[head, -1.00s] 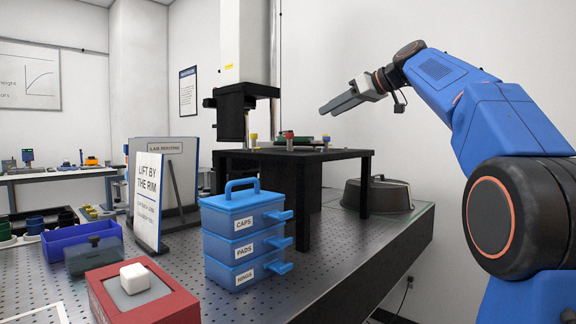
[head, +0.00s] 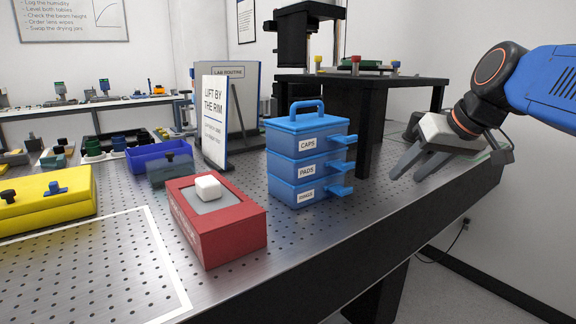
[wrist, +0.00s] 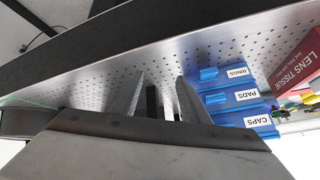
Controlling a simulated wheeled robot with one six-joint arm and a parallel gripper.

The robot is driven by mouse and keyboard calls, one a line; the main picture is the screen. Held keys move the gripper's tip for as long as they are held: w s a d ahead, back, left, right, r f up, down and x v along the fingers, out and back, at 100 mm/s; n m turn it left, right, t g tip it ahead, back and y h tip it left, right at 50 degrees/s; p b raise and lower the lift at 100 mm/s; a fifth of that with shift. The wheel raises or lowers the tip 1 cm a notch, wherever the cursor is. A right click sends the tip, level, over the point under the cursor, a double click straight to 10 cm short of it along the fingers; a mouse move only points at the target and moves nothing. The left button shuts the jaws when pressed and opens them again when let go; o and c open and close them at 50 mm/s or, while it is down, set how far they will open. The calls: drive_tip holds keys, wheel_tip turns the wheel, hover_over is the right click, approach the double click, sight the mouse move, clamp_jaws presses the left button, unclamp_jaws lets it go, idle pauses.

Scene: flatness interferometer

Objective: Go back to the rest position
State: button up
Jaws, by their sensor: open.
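My gripper (head: 418,170) is at the right in the head view, over the right edge of the perforated metal table (head: 345,230). Its two grey fingers point down and to the left, spread apart with nothing between them. In the wrist view my gripper (wrist: 158,88) also shows two separate fingers with no object held. The blue drawer stack (head: 308,160), labelled CAPS, PADS and RINGS, stands left of my gripper and apart from it. The drawer stack appears at the right in the wrist view (wrist: 238,104).
A black raised stand (head: 400,88) with small coloured knobs is behind the drawers. A red lens tissue box (head: 235,232), a sign (head: 214,125), a blue bin (head: 150,158) and a yellow case (head: 40,205) stand to the left. The table's front-right strip is clear.

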drive_tip(key=s+d+f+g+h, duration=0.1)
drive_tip(key=s+f, duration=0.8)
drive_tip(key=f, duration=0.3)
drive_tip(key=s+d+f+m+g+h, duration=0.1)
drive_tip(key=s+f+h, duration=0.1)
drive_tip(key=s+f, duration=0.8)
wheel_tip(320, 180, down, 4)
drive_tip(key=shift+s+d+r+m, duration=0.15)
drive_tip(key=shift+s+r+m, duration=0.1)
drive_tip(key=shift+s+m, duration=0.05)
